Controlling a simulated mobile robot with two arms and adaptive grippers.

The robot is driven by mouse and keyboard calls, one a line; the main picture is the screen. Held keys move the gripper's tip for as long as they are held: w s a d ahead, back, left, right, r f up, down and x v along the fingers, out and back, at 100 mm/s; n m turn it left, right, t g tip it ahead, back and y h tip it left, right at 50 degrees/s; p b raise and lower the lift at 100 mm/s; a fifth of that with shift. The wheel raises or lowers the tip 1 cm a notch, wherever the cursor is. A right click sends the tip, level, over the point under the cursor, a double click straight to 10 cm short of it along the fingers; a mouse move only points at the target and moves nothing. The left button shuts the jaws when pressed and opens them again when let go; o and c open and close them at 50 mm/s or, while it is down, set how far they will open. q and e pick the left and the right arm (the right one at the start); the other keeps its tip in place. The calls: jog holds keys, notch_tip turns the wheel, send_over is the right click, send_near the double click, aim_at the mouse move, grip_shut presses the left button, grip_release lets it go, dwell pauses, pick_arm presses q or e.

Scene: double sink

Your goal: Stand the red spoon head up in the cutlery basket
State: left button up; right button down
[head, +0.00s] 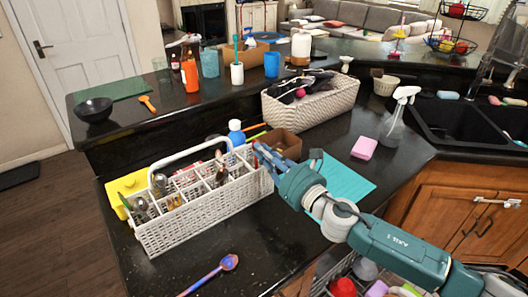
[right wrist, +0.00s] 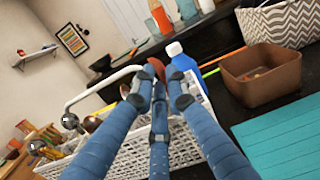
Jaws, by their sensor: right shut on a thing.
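The white cutlery basket (head: 208,212) stands on the dark counter, with a looped handle and several compartments holding cutlery. It also shows behind my fingers in the right wrist view (right wrist: 118,158). My right gripper (head: 262,155) is at the basket's right end, near its rim. In the right wrist view, its blue fingers (right wrist: 159,92) are closed together around a red-brown rounded piece (right wrist: 154,67), which looks like the red spoon's head, pointing up. The spoon's handle is hidden by the fingers, so I cannot tell whether it is inside a compartment. My left gripper is not in view.
A purple-blue spoon (head: 212,273) lies on the counter in front of the basket. A brown box (head: 283,144) and a blue-white bottle (head: 236,133) stand behind my gripper. A turquoise mat (head: 345,182) lies to the right. A yellow item (head: 120,187) is behind the basket's left end.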

dwell(0.3)
jog(key=c, duration=1.7)
grip_release()
jog(key=shift+o, duration=0.2)
jog(key=v, duration=1.2)
